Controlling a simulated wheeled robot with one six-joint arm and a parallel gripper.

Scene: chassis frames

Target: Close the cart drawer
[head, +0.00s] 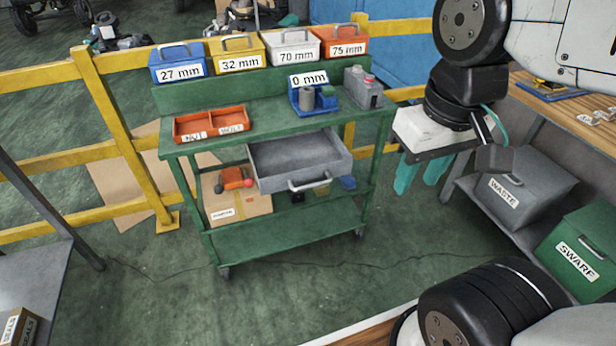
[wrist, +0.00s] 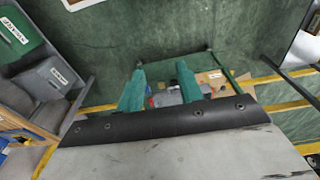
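The green cart (head: 290,238) stands in the middle of the head view. Its grey drawer (head: 280,160) is pulled out toward me below the top shelf and looks empty inside. A pale bar handle (head: 310,183) is on the drawer's front. My gripper (head: 420,178) is to the right of the cart, apart from the drawer, with its teal fingers pointing down. In the wrist view the two fingers (wrist: 160,72) are spread with a gap between them and hold nothing. A small grey part, likely the drawer, shows between them, partly hidden.
Labelled bins, an orange tray (head: 212,124) and a blue fixture (head: 313,97) stand on the cart. A cardboard box (head: 238,208) is on its lower level. A yellow rail (head: 125,140) runs behind. Grey waste (head: 525,188) and green swarf (head: 585,250) boxes are at right. Floor before the cart is clear.

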